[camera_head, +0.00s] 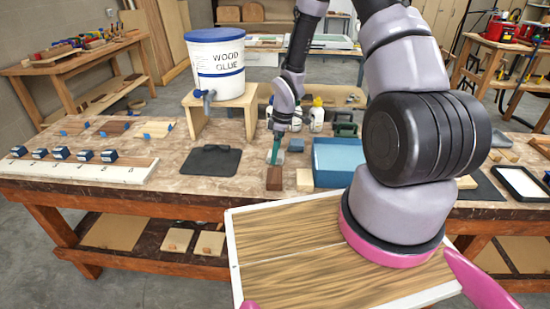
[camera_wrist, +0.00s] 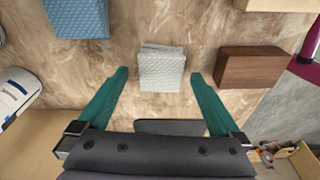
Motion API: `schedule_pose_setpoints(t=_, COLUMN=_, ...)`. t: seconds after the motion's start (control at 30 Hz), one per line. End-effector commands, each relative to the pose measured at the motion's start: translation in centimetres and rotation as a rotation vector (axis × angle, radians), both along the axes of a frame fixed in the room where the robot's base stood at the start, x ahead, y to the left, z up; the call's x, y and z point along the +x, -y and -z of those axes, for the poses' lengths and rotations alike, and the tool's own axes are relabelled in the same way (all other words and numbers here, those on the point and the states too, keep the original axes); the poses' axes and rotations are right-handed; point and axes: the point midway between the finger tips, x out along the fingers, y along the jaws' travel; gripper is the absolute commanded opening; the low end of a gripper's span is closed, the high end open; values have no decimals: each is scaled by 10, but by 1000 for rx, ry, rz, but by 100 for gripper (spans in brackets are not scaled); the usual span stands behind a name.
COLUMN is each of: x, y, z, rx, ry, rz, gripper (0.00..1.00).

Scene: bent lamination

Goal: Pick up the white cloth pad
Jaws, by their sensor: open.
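The white cloth pad (camera_wrist: 161,68) lies flat on the mottled brown tabletop, near the middle of the wrist view. It looks like a small stack of folded, textured cloth. My gripper (camera_wrist: 160,78) is open, with one teal finger to the left of the pad and one to the right. The fingertips reach about level with the pad's near half in the picture, with bare tabletop showing on both sides. I cannot tell their height above the table. In the head view my gripper (camera_head: 276,150) points down over the bench and largely hides the pad.
A dark brown block (camera_wrist: 250,69) lies just right of the pad, close to the right finger. A blue textured pad (camera_wrist: 76,18) lies to the upper left. A blue tray (camera_head: 346,158), a dark mat (camera_head: 207,160) and a glue bucket (camera_head: 216,62) on a wooden stand are nearby.

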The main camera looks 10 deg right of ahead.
Motion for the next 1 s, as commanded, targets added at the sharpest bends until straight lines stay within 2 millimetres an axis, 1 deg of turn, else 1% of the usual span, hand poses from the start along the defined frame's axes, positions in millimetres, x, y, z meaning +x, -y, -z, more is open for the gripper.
schedule_pose_setpoints(t=0.03, x=0, y=-1, z=6, rx=0, ry=0, rz=-2, gripper=100)
schedule_pose_setpoints(t=0.1, x=1, y=-2, z=10, rx=0, ry=0, rz=-2, gripper=100)
schedule_pose_setpoints(t=0.33, x=1, y=-2, z=11, rx=0, ry=1, rz=-1, gripper=100)
schedule_pose_setpoints(t=0.37, x=1, y=-2, z=11, rx=0, ry=1, rz=-1, gripper=92)
schedule_pose_setpoints(t=0.4, x=1, y=-2, z=11, rx=1, ry=1, rz=0, gripper=77)
schedule_pose_setpoints(t=0.47, x=1, y=-2, z=11, rx=1, ry=1, rz=0, gripper=54)
schedule_pose_setpoints(t=0.5, x=1, y=-2, z=11, rx=1, ry=1, rz=0, gripper=39)
schedule_pose_setpoints(t=0.57, x=1, y=-2, z=11, rx=1, ry=1, rz=0, gripper=16)
schedule_pose_setpoints(t=0.83, x=1, y=-2, z=9, rx=0, ry=2, rz=0, gripper=16)
schedule_pose_setpoints(t=0.97, x=2, y=-1, z=-7, rx=0, ry=4, rz=2, gripper=16)
schedule_pose_setpoints(t=1.0, x=2, y=-1, z=-14, rx=1, ry=6, rz=2, gripper=16)
